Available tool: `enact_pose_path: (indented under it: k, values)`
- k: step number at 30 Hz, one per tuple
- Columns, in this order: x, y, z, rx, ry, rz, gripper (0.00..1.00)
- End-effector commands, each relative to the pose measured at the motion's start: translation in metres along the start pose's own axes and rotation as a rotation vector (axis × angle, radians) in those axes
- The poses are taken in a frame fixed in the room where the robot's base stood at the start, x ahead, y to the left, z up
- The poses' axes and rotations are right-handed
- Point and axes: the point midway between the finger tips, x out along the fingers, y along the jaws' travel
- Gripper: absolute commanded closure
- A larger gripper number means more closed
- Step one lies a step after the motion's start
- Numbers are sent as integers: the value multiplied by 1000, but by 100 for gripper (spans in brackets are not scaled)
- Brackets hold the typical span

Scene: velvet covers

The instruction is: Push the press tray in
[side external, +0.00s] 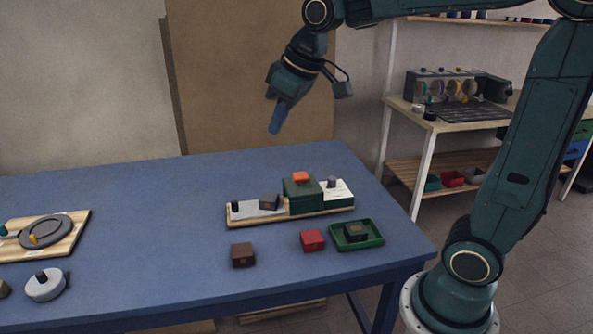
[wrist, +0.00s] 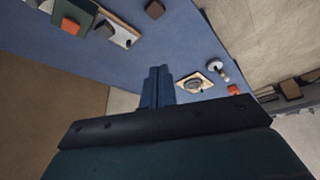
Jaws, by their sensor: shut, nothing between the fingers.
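The press is a dark green block (side external: 302,195) with an orange top piece (side external: 301,178), standing on a long wooden base (side external: 300,216). A pale grey tray (side external: 247,211) with a black knob sticks out of its left side and carries a dark box (side external: 270,201). A white plate (side external: 341,194) with a grey knob sticks out on the right. In the wrist view the press (wrist: 75,13) shows at the top left, partly cut off. My gripper (side external: 275,130) is shut and empty, high above the table and apart from the press; its blue fingers (wrist: 158,72) are together.
In front of the press lie a brown block (side external: 243,255), a red block (side external: 312,240) and a green dish (side external: 372,243) holding a dark block. A wooden board with a grey disc (side external: 45,231) and a white round piece (side external: 45,285) are at left. The blue table between is clear.

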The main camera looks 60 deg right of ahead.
Motion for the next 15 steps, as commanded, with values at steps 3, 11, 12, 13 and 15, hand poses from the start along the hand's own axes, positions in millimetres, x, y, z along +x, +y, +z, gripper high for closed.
enact_pose_path:
  k: [3, 11, 12, 13, 15]
  values:
    - [17, 11, -24, -26, -12, -11, 100]
    - [58, 36, -69, -84, -29, -35, 100]
    - [66, 40, -75, -94, -31, -40, 100]
    - [72, 44, -80, -100, -34, -43, 100]
    - [85, 51, -90, -115, -37, -49, 100]
